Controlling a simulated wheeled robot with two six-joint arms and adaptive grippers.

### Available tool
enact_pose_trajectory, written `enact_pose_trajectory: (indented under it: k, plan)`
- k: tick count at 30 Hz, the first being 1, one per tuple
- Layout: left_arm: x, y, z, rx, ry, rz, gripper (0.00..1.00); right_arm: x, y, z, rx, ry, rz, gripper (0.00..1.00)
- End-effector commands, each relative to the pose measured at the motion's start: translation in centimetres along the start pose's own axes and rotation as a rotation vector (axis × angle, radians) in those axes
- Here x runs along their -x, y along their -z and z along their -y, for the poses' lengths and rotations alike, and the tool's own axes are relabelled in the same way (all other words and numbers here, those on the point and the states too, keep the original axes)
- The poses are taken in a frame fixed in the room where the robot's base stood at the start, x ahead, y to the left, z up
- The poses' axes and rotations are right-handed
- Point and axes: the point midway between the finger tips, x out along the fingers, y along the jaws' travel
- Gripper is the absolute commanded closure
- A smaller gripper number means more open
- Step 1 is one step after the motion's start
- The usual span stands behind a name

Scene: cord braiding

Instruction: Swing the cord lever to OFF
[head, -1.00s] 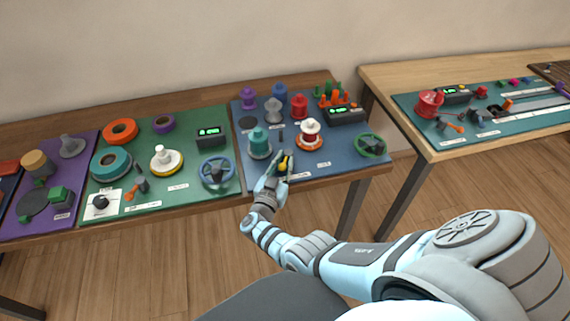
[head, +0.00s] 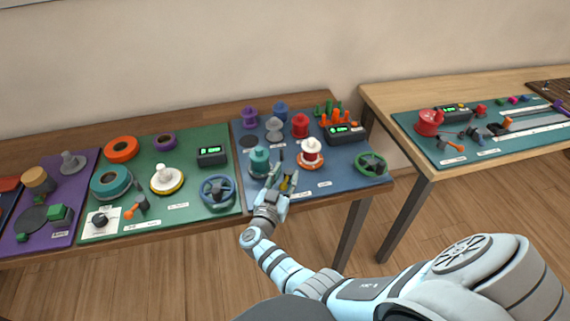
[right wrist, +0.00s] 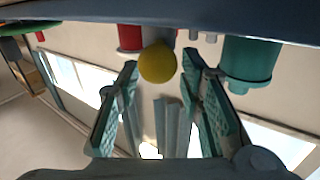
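The lever with a yellow knob (head: 288,183) stands near the front edge of the blue mat (head: 350,183). The knob also shows in the right wrist view (right wrist: 157,62), just past the fingertips and between them. My right gripper (head: 284,172) is open, with its two fingers spread on either side of the knob and apart from it. The lever's base is largely hidden by the gripper, and I cannot read its ON or OFF marks. My left gripper is out of the head view.
A teal spool (head: 260,162) stands close left of the gripper. A white and orange spool (head: 310,154) stands to its right. A green handwheel (head: 371,164) is at the mat's right corner and a blue handwheel (head: 217,191) is on the green mat. A black display box (head: 344,134) sits behind.

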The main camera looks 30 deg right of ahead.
Motion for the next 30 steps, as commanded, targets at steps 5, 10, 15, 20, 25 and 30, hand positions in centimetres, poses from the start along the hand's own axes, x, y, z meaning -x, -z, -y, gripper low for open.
enact_pose_trajectory:
  k: [5, 10, 15, 20, 25, 30]
  plan:
    - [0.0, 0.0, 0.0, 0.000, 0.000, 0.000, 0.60, 0.0, 4.0, 0.1, -0.006, -0.001, 0.001, 0.66]
    - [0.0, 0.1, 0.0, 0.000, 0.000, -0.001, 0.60, 0.0, 6.8, 0.2, -0.001, -0.001, 0.003, 0.66]
    - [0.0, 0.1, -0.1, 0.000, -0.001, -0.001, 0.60, 0.0, 7.2, 0.3, 0.002, 0.000, 0.004, 0.66]
    - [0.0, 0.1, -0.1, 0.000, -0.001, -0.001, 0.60, 0.0, 7.2, 0.3, 0.001, 0.000, 0.003, 0.66]
    - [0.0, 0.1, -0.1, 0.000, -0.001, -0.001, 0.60, 0.0, 7.2, 0.3, 0.001, 0.000, 0.003, 0.66]
    - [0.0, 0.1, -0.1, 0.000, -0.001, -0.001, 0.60, 0.4, 8.8, 1.6, -0.036, 0.130, -0.070, 0.66]
